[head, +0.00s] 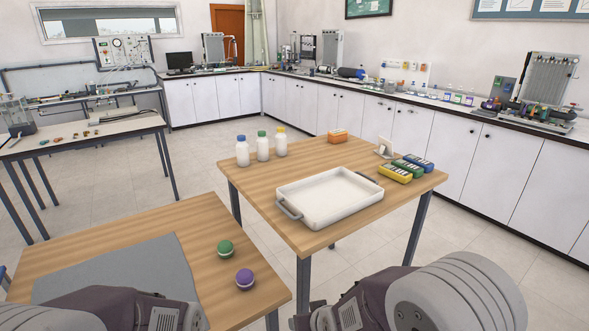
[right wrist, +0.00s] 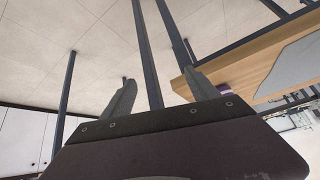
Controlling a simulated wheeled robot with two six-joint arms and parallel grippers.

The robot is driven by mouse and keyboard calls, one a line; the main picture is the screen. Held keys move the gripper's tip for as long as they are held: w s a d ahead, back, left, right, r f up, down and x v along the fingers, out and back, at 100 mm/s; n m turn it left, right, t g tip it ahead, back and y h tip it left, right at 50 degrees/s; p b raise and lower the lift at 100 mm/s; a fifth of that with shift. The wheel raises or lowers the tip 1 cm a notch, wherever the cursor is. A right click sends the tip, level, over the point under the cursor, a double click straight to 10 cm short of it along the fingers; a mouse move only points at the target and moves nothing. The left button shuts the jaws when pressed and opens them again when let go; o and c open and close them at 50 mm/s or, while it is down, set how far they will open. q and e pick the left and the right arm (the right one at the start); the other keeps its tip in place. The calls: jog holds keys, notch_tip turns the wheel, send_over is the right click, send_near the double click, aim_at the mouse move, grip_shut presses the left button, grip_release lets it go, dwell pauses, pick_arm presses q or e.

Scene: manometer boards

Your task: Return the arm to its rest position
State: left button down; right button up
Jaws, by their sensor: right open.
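My right gripper (right wrist: 163,88) is open, with its two fingers spread apart and nothing between them in the right wrist view. It is beyond a wooden table's edge, with floor and table legs behind it. In the head view, parts of my two arms show along the bottom edge, and neither gripper's fingers show there. My left gripper is not in view.
The near wooden table (head: 150,224) holds a grey mat (head: 120,270), a green ball (head: 225,247) and a purple ball (head: 244,279). The second table (head: 260,183) holds a white tray (head: 328,200), bottles (head: 262,148) and coloured boxes (head: 404,169). Open floor lies behind.

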jog(key=s+d+r+m+g+h+p, duration=0.1)
jog(key=s+d+m+g+h, duration=0.15)
jog(key=s+d+g, duration=0.75)
jog(key=s+d+r+t+p, duration=0.1)
jog(key=d+r+t+p, duration=0.1)
jog(key=r+p, duration=0.4)
jog(key=s+d+r+t+p, duration=0.2)
jog(key=r+p, duration=0.4)
jog(key=shift+s+r+p, duration=0.15)
jog(key=shift+r+p, duration=0.05)
jog(key=shift+p, duration=0.1)
